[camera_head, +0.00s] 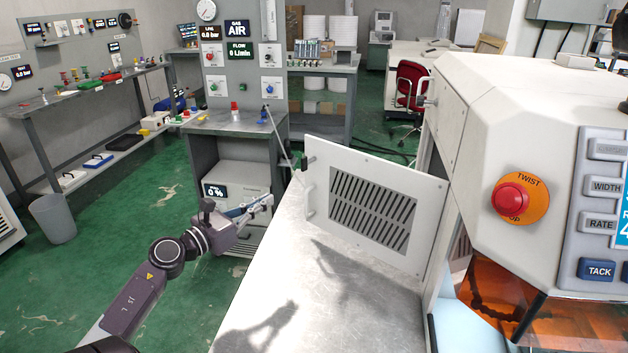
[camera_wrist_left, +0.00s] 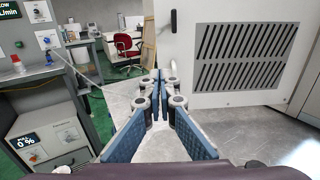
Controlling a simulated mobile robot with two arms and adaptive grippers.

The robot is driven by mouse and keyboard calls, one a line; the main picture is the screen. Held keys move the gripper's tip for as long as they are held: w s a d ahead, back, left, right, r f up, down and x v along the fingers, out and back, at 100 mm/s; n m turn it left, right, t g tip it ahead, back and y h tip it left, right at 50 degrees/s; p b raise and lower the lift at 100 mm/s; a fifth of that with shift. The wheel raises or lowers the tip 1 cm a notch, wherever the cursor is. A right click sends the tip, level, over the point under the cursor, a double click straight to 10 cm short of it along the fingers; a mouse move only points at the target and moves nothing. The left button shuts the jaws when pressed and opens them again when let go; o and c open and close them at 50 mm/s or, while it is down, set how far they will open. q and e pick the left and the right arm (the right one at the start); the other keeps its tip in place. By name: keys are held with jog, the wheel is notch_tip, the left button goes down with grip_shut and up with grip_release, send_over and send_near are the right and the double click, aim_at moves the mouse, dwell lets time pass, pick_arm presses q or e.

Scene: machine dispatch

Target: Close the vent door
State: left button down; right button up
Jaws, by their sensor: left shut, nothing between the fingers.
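The vent door (camera_head: 370,186) is a white panel with a dark slanted grille. In the head view it stands open, swung out to the left from the white machine (camera_head: 490,110), above the grey metal table top. A handle shows on its left edge. In the left wrist view the vent door (camera_wrist_left: 242,100) fills the upper right. My left gripper (camera_head: 266,199) is shut and empty, to the left of the door's free edge and apart from it. Its closed fingertips (camera_wrist_left: 160,75) show in the left wrist view, left of the door. My right gripper is not in view.
The grey metal table top (camera_head: 330,310) under the door is clear. A red stop button (camera_head: 511,199) sits on the machine at the right. A workbench (camera_head: 225,124) with a gas panel stands behind my left gripper. Open green floor (camera_head: 150,240) lies at the left.

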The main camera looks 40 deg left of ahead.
pick_arm(q)
jog(key=p, duration=0.2)
send_near(307, 177)
jog(key=w, duration=0.5)
jog(key=shift+w+r, duration=0.1)
jog(key=shift+w, duration=0.1)
jog(key=shift+w+p, duration=0.35)
jog(key=shift+w, duration=0.5)
